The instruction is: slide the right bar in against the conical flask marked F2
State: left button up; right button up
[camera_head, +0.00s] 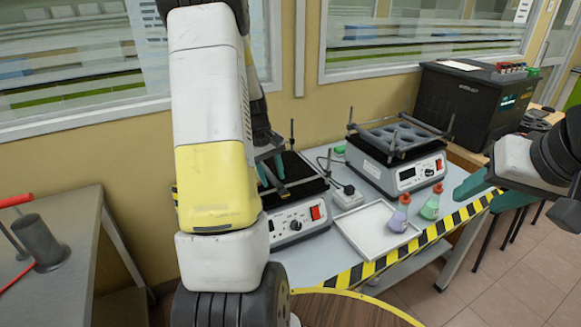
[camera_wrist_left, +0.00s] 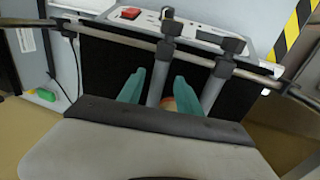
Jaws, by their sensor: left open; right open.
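A shaker (camera_head: 297,221) with a black top stands on the table, left of a second shaker. In the left wrist view two grey bars run across its top: one bar (camera_wrist_left: 157,81), nearer the red switch's side, and another bar (camera_wrist_left: 214,88). Between them a small peach round part (camera_wrist_left: 169,103) shows, mostly hidden; I cannot tell if it is flask F2. My left gripper (camera_wrist_left: 157,88) is open, its teal fingers on either side of the first bar in the picture; contact cannot be told. In the head view my arm hides much of this. My right gripper (camera_head: 479,190) is open and empty at the right.
A purple flask (camera_head: 398,219) stands at the white tray's (camera_head: 371,237) right side, and a green flask (camera_head: 430,206) with a red top stands right of it. The second shaker (camera_head: 396,165) with its rack stands behind. A black box (camera_head: 468,103) is at the back right.

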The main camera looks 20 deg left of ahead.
pick_arm(q)
notch_tip(320, 180, up, 7)
jog(key=s+a, duration=0.1)
jog(key=shift+r, duration=0.2)
dwell(0.4)
jog(key=s+d+r+m+t, duration=0.2)
jog(key=s+d+r+m, duration=0.3)
jog(key=s+d+r, duration=0.55)
jog(key=s+d+r+m+t, duration=0.2)
jog(key=s+d+m, duration=0.3)
jog(key=s+d, duration=0.3)
jog(key=shift+s+d+r+t+h, duration=0.2)
jog(key=shift+s+r+t+h, duration=0.15)
jog(key=shift+s+r, duration=0.6)
jog(key=shift+s+f, duration=0.15)
